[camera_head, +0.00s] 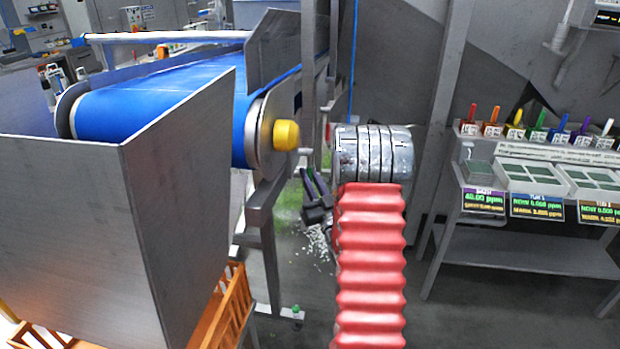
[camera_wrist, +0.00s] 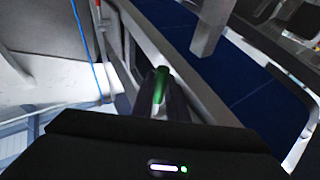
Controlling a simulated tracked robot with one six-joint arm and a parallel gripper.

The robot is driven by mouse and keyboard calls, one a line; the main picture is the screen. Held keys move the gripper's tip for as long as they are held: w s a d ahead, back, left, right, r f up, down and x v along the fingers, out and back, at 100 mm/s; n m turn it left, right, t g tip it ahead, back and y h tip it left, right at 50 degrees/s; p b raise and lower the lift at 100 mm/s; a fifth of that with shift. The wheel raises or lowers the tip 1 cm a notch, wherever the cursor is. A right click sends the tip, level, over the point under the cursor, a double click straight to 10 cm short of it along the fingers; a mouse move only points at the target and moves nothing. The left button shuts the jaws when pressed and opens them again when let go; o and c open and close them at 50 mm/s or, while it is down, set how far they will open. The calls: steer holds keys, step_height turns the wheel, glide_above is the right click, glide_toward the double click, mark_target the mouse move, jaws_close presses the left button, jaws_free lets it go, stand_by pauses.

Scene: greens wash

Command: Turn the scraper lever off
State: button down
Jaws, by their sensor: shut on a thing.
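My gripper (camera_head: 314,184) is in the gap between the conveyor's end and my red-sleeved arm, just below and right of the yellow end cap. In the wrist view its dark fingers (camera_wrist: 161,82) close around a narrow green part, which appears to be the grip of the scraper lever (camera_wrist: 160,88). This part lies beside the grey conveyor frame. The rest of the lever is hidden by the fingers, and its setting cannot be read. In the head view I cannot make the lever out clearly.
The blue-belted conveyor (camera_head: 165,105) with its yellow end cap (camera_head: 286,135) is on the left, behind a large grey metal hopper (camera_head: 180,200). An orange crate (camera_head: 230,310) is below. A blue cord (camera_wrist: 88,50) hangs nearby. A sample bench (camera_head: 530,260) stands right, with clear floor before it.

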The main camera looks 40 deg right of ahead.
steer(key=shift+w+t, duration=0.1)
steer(key=shift+t, duration=0.2)
steer(key=c, duration=1.7)
jaws_free()
steer(key=shift+c, duration=0.2)
steer(key=v, duration=1.4)
steer(key=shift+d, duration=0.1)
